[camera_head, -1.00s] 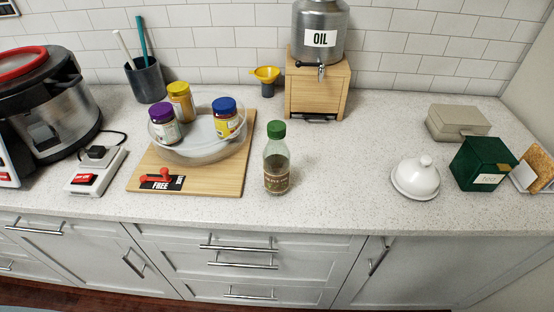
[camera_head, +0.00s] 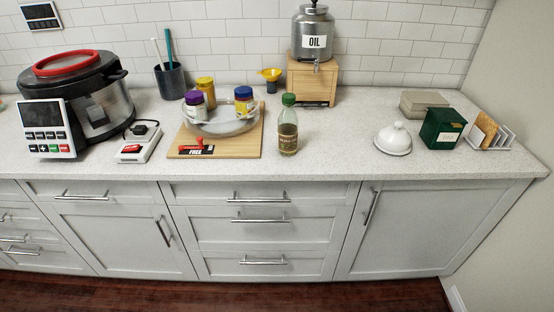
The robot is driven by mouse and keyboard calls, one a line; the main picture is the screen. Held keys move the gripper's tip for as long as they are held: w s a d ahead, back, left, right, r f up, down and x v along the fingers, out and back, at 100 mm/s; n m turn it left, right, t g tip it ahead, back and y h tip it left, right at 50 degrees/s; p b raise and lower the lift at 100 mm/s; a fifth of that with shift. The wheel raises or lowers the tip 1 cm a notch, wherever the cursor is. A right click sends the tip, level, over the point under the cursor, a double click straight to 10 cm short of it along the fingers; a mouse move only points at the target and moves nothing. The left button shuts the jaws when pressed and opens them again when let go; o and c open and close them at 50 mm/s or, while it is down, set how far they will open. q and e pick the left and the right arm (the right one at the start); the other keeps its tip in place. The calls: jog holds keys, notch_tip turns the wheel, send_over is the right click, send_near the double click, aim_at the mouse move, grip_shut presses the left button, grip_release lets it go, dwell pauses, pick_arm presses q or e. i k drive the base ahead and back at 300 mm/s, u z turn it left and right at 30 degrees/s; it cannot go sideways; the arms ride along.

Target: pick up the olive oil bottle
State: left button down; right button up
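The olive oil bottle (camera_head: 288,130) stands upright on the speckled counter (camera_head: 330,150). It has a green cap, clear glass and a dark label, and stands just right of the wooden board (camera_head: 240,149), near the middle of the counter. Neither of my grippers shows in the head view.
A glass dish (camera_head: 222,124) with several jars sits on the board. An oil dispenser (camera_head: 313,32) stands on a wooden stand behind. A white lidded dish (camera_head: 393,139) and green box (camera_head: 442,128) are at right. A pressure cooker (camera_head: 95,95) is left. Counter right of the bottle is clear.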

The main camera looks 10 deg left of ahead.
aim_at(289, 120)
jog(key=z, duration=1.45)
jog(key=k, duration=0.1)
jog(key=u, duration=2.5)
jog(key=i, duration=0.75)
jog(key=z, duration=0.05)
